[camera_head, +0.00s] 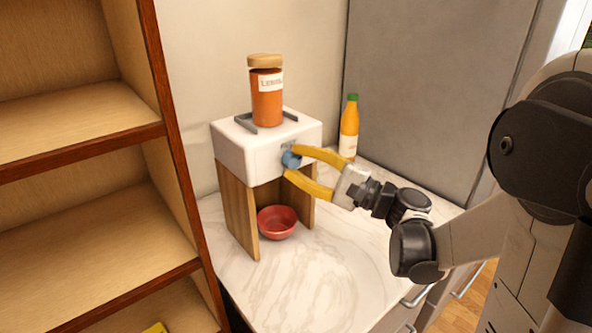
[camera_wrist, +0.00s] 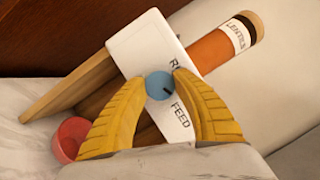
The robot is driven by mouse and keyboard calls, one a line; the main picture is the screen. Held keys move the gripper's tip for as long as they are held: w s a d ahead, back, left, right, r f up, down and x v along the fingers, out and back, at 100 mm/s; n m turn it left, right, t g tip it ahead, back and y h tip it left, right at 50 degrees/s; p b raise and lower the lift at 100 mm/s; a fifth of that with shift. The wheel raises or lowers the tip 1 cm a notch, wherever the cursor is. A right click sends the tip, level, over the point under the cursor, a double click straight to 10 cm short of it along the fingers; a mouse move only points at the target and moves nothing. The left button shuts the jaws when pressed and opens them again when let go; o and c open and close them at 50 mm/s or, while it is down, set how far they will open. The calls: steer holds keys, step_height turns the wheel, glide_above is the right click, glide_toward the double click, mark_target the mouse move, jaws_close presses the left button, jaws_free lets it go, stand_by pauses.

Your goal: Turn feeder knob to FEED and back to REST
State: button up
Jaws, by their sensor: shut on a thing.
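The feeder (camera_head: 250,152) is a white box on wooden legs on the counter. Its blue round knob (camera_head: 291,159) is on the front face. In the wrist view the knob (camera_wrist: 159,85) shows a dark pointer mark, with the word FEED below it and a partly covered word, starting with R, above. My gripper (camera_head: 290,161) has yellow fingers, shut on the knob from both sides. The wrist view shows the fingertips (camera_wrist: 160,82) at the knob's two sides. An orange lentil jar (camera_head: 267,97) with a wooden lid stands on top of the feeder.
A red bowl (camera_head: 277,222) stands under the feeder between its legs. An orange bottle with a green cap (camera_head: 349,127) stands behind, to the right. A wooden shelf unit (camera_head: 160,133) is close on the left. The marble counter (camera_head: 330,270) is clear in front.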

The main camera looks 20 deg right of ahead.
steer(key=shift+m+t+b, duration=1.1)
steer(key=shift+m, duration=1.5)
steer(key=o, duration=1.2)
steer(key=v, duration=1.2)
steer(key=shift+s+r, duration=0.1)
steer(key=shift+r, duration=0.05)
